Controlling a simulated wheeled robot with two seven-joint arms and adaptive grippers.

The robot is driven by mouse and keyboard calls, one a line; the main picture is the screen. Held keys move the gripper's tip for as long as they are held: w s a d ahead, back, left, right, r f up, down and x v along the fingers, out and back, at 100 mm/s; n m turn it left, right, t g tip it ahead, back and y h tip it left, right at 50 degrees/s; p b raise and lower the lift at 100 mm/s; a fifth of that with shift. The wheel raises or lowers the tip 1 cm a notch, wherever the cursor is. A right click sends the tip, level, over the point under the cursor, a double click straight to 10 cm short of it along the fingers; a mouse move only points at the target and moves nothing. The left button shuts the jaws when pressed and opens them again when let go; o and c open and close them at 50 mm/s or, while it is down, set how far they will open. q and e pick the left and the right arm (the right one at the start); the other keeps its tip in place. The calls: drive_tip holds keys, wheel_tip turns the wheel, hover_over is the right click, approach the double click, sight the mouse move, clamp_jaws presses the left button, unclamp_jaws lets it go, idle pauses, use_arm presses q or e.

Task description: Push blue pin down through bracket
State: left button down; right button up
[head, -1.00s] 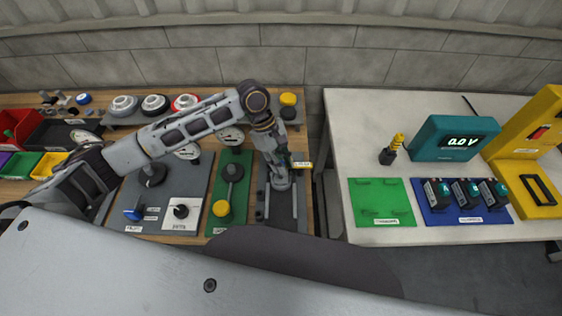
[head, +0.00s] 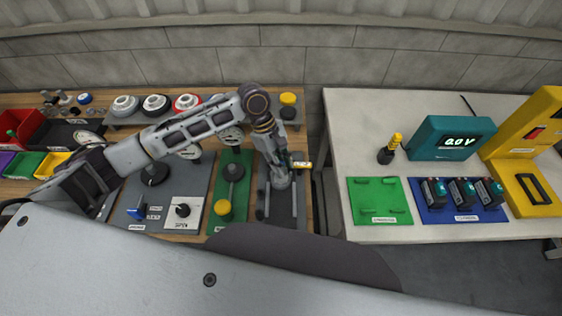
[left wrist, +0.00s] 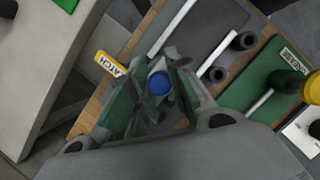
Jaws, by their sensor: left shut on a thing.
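The blue pin (left wrist: 159,83) shows as a round blue head in the middle of the left wrist view. My left gripper (left wrist: 158,92) is around it, with its jaws shut on the pin. Green and grey parts crowd close about the pin, and I cannot clearly tell bracket from fingers there. How deep the pin sits is hidden. In the head view my left gripper (head: 281,177) is low over the dark panel at the right end of the wooden bench, and the pin is hidden by my arm. A yellow LATCH label (left wrist: 110,65) is beside the gripper. My right gripper is not in view.
A green panel (head: 241,160) with a lever and yellow knob lies left of the dark panel (head: 285,222). Dark posts (left wrist: 243,41) and light rails stand near my gripper. A gap separates the bench from the white table (head: 350,150) on the right.

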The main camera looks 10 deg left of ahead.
use_arm(q)
drive_tip(key=shift+f+p, duration=0.5)
drive_tip(key=shift+f, duration=0.2)
idle(1.0)
drive_tip(key=shift+f+p, duration=0.5)
drive_tip(key=shift+f, duration=1.05)
idle(0.6)
drive_tip(key=c, duration=1.3)
unclamp_jaws()
drive_tip(key=shift+o, duration=0.2)
drive_tip(key=shift+r, duration=0.15)
drive_tip(key=v, duration=1.1)
drive_tip(key=shift+a+r, duration=0.2)
drive_tip(key=shift+r, duration=0.1)
drive_tip(key=shift+w, duration=0.1)
